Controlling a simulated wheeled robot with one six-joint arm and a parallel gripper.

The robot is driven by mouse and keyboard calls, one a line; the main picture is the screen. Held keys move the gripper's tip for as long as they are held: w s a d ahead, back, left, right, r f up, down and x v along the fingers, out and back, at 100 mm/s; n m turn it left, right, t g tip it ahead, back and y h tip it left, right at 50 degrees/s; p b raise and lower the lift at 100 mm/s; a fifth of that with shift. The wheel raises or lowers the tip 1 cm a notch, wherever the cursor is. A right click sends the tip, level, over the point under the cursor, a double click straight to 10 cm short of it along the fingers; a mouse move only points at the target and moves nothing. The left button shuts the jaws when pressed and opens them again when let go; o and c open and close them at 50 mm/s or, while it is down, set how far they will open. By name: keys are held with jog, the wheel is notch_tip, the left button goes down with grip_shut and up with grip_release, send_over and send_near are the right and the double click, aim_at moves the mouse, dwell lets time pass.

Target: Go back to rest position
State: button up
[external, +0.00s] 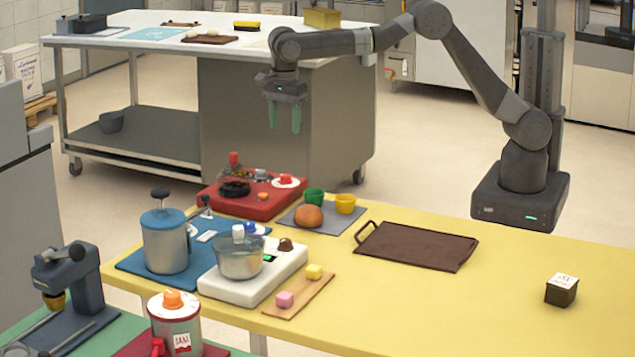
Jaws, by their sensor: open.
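My gripper (284,118) hangs at the end of my arm, with its green fingers pointing down. The fingers are apart and nothing is between them. It is in the air above the back of the yellow table (520,285), over the red board (262,207) and a little behind it in the picture. My arm reaches left from its dark column at the right. The gripper appears apart from every object.
A brown tray (417,246) is empty. A small dark box (561,290) stands right, with clear room between.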

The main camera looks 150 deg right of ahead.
aim_at(286, 175)
notch_tip(286, 175, down, 13)
jog(key=shift+f+p, duration=0.15)
jog(key=shift+p, duration=0.3)
jog(key=shift+f+n, duration=0.2)
jog(key=shift+n, duration=0.1)
jog(key=n, duration=0.4)
jog(key=shift+n, duration=0.3)
jog(key=n, duration=0.5)
jog(key=n+p, duration=0.1)
jog(key=n, duration=0.4)
jog(key=shift+n, duration=0.3)
jog(key=shift+n+p, duration=0.6)
jog(key=shift+n, duration=2)
